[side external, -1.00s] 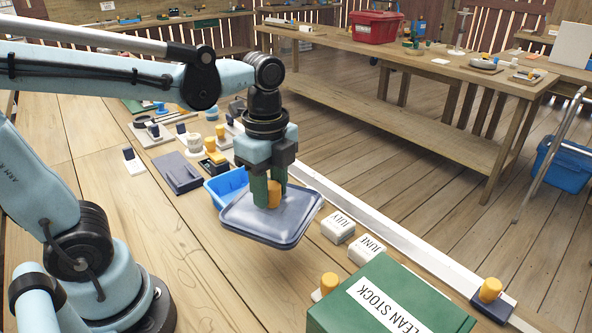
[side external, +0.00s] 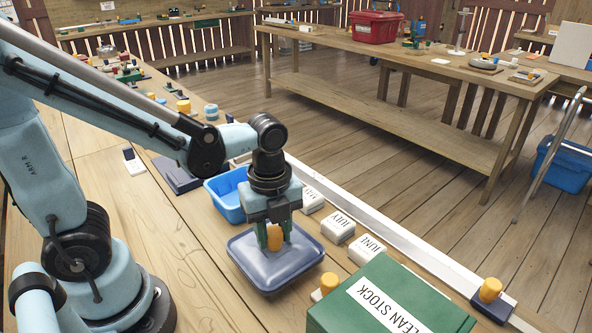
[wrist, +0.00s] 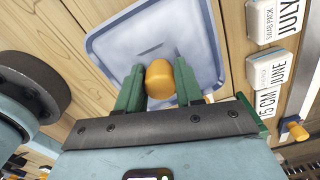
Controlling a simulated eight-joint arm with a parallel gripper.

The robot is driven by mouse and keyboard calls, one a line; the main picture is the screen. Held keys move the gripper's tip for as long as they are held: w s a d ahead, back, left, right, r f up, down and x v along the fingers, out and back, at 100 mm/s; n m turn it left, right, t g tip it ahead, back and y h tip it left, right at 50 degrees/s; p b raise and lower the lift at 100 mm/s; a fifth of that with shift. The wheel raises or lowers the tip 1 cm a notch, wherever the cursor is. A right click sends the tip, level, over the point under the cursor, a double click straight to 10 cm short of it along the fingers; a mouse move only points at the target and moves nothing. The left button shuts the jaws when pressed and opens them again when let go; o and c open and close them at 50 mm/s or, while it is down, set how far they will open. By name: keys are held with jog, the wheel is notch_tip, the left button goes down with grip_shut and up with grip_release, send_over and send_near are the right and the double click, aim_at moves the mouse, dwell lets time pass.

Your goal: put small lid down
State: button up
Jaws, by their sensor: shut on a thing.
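The small lid (side external: 262,266) is a grey-blue rounded rectangle with an orange knob (side external: 274,236) on top. My gripper (side external: 275,238) is shut on that knob, its green fingers on either side. The lid is close to the bench top, nearly level; whether it touches the wood I cannot tell. In the wrist view the lid (wrist: 135,45) spreads beyond my gripper (wrist: 160,82), and the orange knob (wrist: 160,80) sits between the green fingers. An open blue bin (side external: 226,200) stands just behind the lid on the bench.
A green box marked CLEAN STOCK (side external: 390,300) stands at the front right. White blocks marked JULY (side external: 338,228) and JUNE (side external: 367,250) lie right of the lid, beside a white rail (side external: 400,250). A dark flat block (side external: 178,175) is behind left. Bare wood lies left of the lid.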

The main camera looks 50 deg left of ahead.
aim_at(274, 245)
jog(key=shift+f, duration=1.85)
jog(key=shift+f, duration=0.15)
jog(key=o, duration=1.1)
